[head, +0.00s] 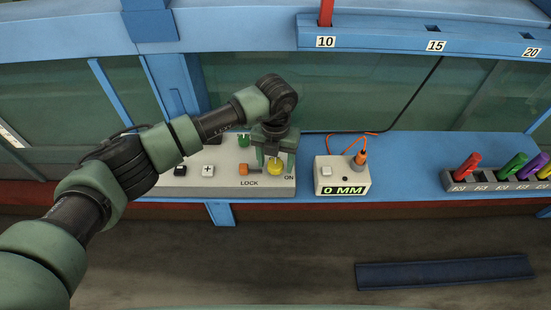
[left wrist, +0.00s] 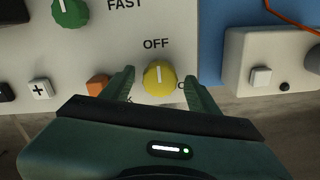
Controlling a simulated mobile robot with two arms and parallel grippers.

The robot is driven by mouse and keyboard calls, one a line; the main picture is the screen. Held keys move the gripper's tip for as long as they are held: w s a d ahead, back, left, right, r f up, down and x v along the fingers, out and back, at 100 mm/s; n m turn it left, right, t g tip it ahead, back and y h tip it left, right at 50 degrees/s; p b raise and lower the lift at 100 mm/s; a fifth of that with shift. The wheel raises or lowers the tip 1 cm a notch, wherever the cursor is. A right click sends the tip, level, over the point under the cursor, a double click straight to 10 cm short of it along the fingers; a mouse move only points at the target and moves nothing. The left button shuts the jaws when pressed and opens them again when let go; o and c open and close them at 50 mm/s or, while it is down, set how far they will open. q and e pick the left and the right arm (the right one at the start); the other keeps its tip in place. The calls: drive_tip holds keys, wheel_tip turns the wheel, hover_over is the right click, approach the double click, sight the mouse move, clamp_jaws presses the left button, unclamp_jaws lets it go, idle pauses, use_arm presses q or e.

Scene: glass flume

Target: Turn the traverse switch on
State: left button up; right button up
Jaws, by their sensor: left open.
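The yellow rotary switch (head: 275,168) sits at the right end of the white control panel (head: 222,187). In the left wrist view the yellow switch (left wrist: 159,79) has its white pointer line toward the OFF label (left wrist: 156,44). The ON label (head: 289,178) shows beside the switch in the head view; in the wrist view it is mostly hidden by a finger. My left gripper (head: 276,158) is open, pointing down over the switch. In the left wrist view the fingers (left wrist: 160,86) stand on either side of the switch, with gaps visible. My right gripper is not in view.
On the panel are a green knob (left wrist: 70,12), an orange button (left wrist: 97,85) and a white plus button (left wrist: 40,89). A white box (head: 334,188) reading 0 MM stands to the right. A grey rack (head: 500,182) of coloured pegs is farther right. The blue shelf between is clear.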

use_arm(q)
clamp_jaws()
drive_tip(key=shift+w+f+m+b, duration=0.15)
drive_tip(key=shift+m+b, duration=0.25)
drive_tip(key=shift+b, duration=0.4)
drive_tip(key=m+b, duration=1.2)
drive_tip(key=b, duration=0.5)
drive_tip(key=shift+m, duration=0.4)
drive_tip(key=shift+m+b, duration=0.75)
drive_tip(key=shift+m, duration=0.35)
drive_tip(key=shift+r+m+b, duration=0.2)
drive_tip(key=shift+m+b, duration=0.3)
drive_tip(key=shift+m, duration=0.6)
unclamp_jaws()
